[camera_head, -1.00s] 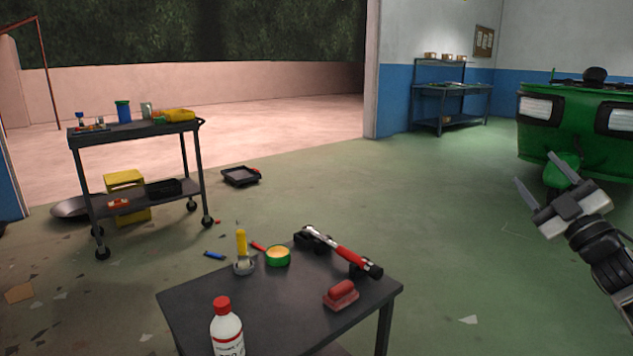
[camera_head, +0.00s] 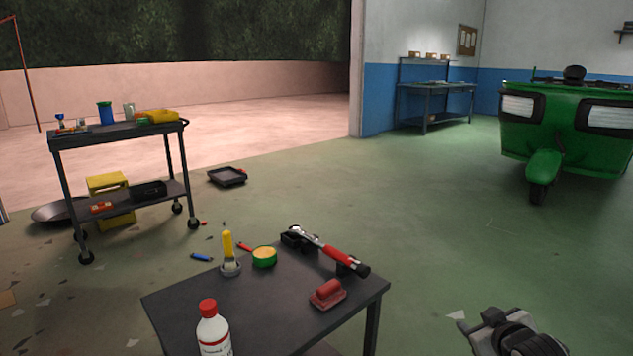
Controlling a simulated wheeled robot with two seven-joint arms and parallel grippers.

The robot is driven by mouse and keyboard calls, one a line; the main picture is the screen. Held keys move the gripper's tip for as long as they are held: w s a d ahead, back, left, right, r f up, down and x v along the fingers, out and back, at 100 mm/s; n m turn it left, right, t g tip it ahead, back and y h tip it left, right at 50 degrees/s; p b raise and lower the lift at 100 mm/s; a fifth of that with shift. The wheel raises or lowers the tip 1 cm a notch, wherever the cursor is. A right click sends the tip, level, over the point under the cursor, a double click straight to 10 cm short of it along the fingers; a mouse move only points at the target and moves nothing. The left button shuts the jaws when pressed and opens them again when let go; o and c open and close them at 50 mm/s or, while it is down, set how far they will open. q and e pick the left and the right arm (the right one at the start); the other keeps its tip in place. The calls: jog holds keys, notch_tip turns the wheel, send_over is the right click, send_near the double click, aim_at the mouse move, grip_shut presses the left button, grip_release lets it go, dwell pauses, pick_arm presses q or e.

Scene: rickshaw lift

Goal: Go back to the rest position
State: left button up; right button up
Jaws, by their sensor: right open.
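My right gripper (camera_head: 474,326) is at the bottom right of the head view, low over the green floor and right of the small dark table (camera_head: 255,318). Only part of it shows, with one pale fingertip visible; it is open and holds nothing that I can see. My left gripper is out of view. A green rickshaw (camera_head: 565,130) stands at the right back, its front wheel on the floor, well away from my gripper.
The table bears a red-handled tool (camera_head: 340,256), a red block (camera_head: 328,293), a green tin (camera_head: 264,256), a yellow-handled tool (camera_head: 228,247) and a white bottle (camera_head: 213,332). A wheeled cart (camera_head: 118,135) stands left. The floor between table and rickshaw is clear.

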jog(key=s+a+f+m+g+y+b, duration=0.1)
jog(key=s+a+f+y, duration=0.25)
jog(key=s+a, duration=0.95)
jog(key=s+a+f+g+y+b, duration=0.1)
jog(key=s+a+f+g+y, duration=0.3)
jog(key=s+a, duration=0.85)
pick_arm(q)
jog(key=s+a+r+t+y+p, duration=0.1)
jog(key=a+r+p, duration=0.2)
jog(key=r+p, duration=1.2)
jog(key=p, duration=0.3)
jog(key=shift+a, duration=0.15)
pick_arm(e)
jog(key=d+r+t+h, duration=0.1)
jog(key=d+r, duration=0.1)
jog(key=r, duration=0.5)
jog(key=s+d+r+t+h, duration=0.1)
jog(key=r+t+h, duration=0.1)
jog(key=r, duration=0.5)
jog(key=shift+s+d+r, duration=0.25)
jog(key=shift+d+r, duration=0.15)
